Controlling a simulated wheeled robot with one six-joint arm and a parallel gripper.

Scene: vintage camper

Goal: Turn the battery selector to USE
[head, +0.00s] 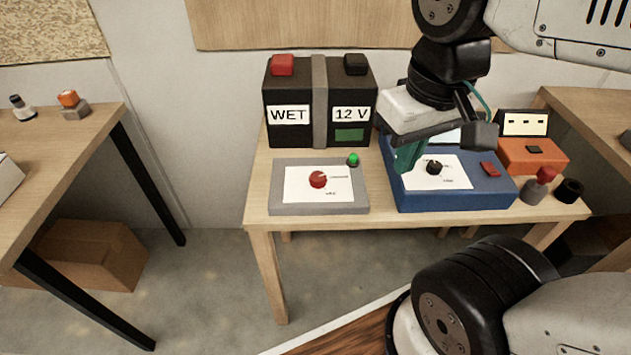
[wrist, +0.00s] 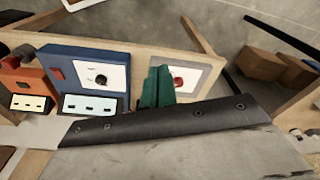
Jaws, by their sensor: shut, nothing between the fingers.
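A grey panel (head: 290,207) on the small wooden table has a white label and a red knob (head: 318,179), its pointer mark towards the upper right. The label's words are too small to read. The red knob also shows in the wrist view (wrist: 178,82). A green lamp or button (head: 353,159) sits at the panel's back right corner. To the right, a blue box (head: 440,200) has a black knob (head: 433,167) on a white label. My gripper (head: 403,165), with teal fingers, is shut and empty above the blue box's left part, right of the red knob and apart from it.
A black battery (head: 290,132) marked WET and 12 V stands behind the grey panel. An orange box (head: 533,158) and a red-topped knob (head: 541,180) are at the right. Another table (head: 70,150) stands at the left. Space above the grey panel is clear.

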